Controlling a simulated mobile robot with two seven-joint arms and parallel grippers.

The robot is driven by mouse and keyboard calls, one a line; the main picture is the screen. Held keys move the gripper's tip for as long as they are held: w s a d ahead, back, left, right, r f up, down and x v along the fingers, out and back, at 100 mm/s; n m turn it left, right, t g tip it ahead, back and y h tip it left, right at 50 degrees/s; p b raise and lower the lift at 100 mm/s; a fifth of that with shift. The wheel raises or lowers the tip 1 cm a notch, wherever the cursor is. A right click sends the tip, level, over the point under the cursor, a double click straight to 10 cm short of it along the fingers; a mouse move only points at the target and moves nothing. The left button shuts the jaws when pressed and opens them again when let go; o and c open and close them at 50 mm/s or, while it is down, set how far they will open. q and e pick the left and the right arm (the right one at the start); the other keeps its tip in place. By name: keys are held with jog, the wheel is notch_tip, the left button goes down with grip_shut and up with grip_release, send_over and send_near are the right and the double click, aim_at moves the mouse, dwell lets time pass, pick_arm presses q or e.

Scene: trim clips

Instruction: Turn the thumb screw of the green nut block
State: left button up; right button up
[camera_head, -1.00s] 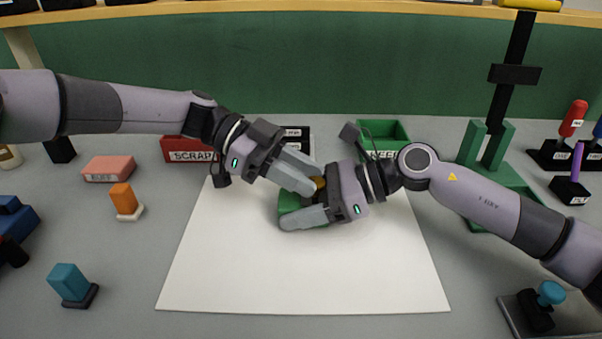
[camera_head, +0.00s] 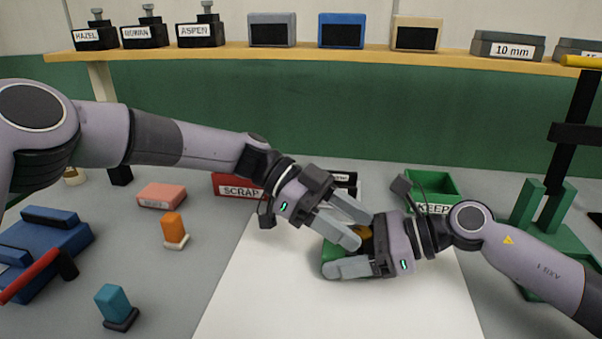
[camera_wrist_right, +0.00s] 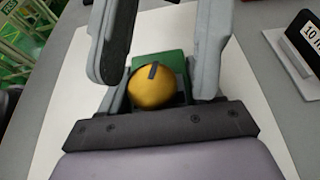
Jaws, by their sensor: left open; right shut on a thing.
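The green nut block (camera_head: 331,250) is over the white mat and mostly covered by my fingers. My right gripper (camera_head: 338,256) is shut on it. The block (camera_wrist_right: 172,60) also shows between the fingers in the right wrist view. Its thumb screw is a yellow round knob (camera_wrist_right: 151,88) with a dark mark pointing up and slightly right; it also shows in the head view (camera_head: 365,234). My left gripper (camera_head: 363,231) is open, its fingers on either side of the knob. In the right wrist view a gap shows between these fingers and the knob.
The white mat (camera_head: 250,300) is clear around the grippers. Behind are a red SCRAP bin (camera_head: 238,190) and a green KEEP bin (camera_head: 432,206). A green stand (camera_head: 552,235) is at right. Orange (camera_head: 174,228) and teal (camera_head: 114,305) pieces and a blue item (camera_head: 45,250) are at left.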

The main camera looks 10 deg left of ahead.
pick_arm(q)
jog(key=shift+s+a+n+t+h, duration=0.15)
jog(key=shift+s+n+t, duration=0.1)
jog(key=shift+n+t, duration=0.85)
jog(key=shift+s+d+n+t+h, duration=0.1)
jog(key=shift+s+n+t+h, duration=0.1)
jog(key=shift+n+t, duration=0.85)
jog(key=v, duration=1.2)
jog(key=w+a+m+t+y, duration=0.1)
jog(key=w+m+t, duration=0.4)
jog(key=m, duration=1)
jog(key=w+a+r+m+t+y, duration=0.1)
jog(key=w+m+t, duration=0.4)
jog(key=m, duration=1.1)
jog(key=shift+w+a+r+y, duration=0.25)
jog(key=shift+w+y, duration=0.3)
jog(key=shift+m+t, duration=0.25)
